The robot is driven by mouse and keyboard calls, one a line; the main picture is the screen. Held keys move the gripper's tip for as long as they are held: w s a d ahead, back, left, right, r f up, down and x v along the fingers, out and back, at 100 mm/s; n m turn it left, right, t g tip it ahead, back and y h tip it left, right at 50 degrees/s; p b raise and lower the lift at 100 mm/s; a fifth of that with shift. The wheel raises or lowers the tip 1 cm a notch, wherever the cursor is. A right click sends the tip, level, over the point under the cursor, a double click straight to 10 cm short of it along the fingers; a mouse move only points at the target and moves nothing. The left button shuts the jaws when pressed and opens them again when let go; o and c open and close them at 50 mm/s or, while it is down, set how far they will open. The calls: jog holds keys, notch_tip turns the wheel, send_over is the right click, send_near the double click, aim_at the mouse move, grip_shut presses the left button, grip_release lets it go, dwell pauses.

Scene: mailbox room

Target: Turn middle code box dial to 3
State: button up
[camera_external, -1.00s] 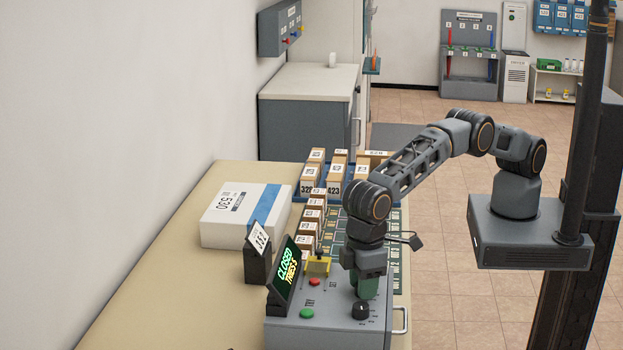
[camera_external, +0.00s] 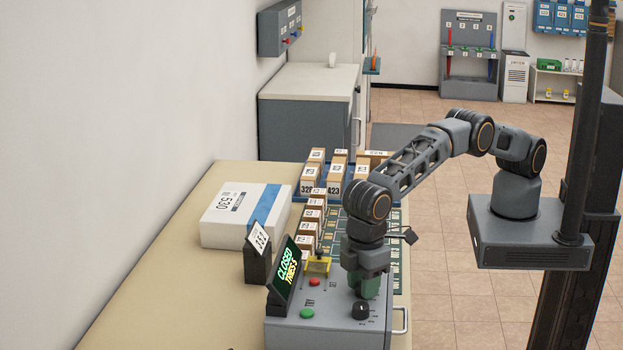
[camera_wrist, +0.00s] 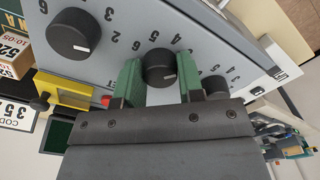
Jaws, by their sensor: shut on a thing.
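The code box (camera_external: 338,336) is a grey panel with dials at the near end of the table. The middle dial (camera_wrist: 160,66) is a black round knob between my green fingers in the wrist view. My gripper (camera_wrist: 161,76) is shut on it from both sides. Numbers such as 3, 4 and 5 ring the dial, and the fingers hide others. I cannot tell surely which number its pointer marks. In the external view my gripper (camera_external: 366,286) stands over the panel and hides the middle dial. A near dial (camera_external: 361,309) is clear of it.
A display reading CLOSED (camera_external: 287,273) and a number card (camera_external: 257,250) stand left of my gripper. A red button (camera_external: 314,282), a green button (camera_external: 306,313) and a yellow bracket (camera_external: 318,265) are close by. Boxes and a white parcel (camera_external: 245,215) lie beyond.

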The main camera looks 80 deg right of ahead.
jog(key=o, duration=0.9)
notch_tip(320, 180, up, 14)
jog(key=shift+f+p, duration=0.1)
jog(key=shift+p, duration=0.5)
